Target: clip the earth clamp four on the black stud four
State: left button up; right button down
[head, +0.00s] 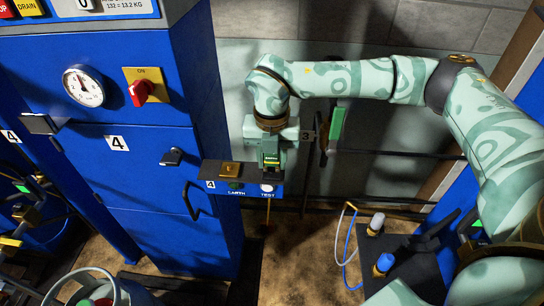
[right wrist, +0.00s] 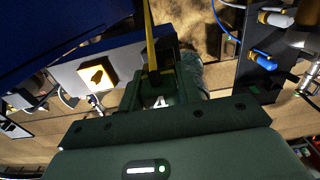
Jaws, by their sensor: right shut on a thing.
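My right gripper (head: 271,166) points down over the right part of a small blue box marked 4, EARTH and TEST (head: 252,189). It is shut on a dark green piece with a yellow band, which looks like earth clamp four (head: 271,158). In the right wrist view a yellow strap (right wrist: 150,38) runs up from between the jaws (right wrist: 163,85); the jaws hide much of the clamp. A dark plate with a brass piece (head: 230,169) sits on the box, left of the gripper. A black fitting (head: 172,157) projects from the cabinet; I cannot tell which is black stud four. My left gripper is not in view.
The blue cabinet (head: 150,215) with a gauge (head: 84,86), red switch (head: 143,91) and black handle (head: 191,200) stands left. A green-and-black piece (head: 336,124) hangs on the wall behind. A dark stand with blue and white fittings (head: 383,264) is lower right.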

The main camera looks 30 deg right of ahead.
jog(key=shift+p, duration=0.35)
dwell(0.3)
jog(key=shift+f, duration=0.55)
dwell(0.4)
jog(key=c, duration=0.9)
grip_release()
notch_tip(320, 180, up, 16)
jog(key=p, duration=0.2)
jog(key=shift+r+p, duration=0.15)
jog(key=shift+p, duration=0.25)
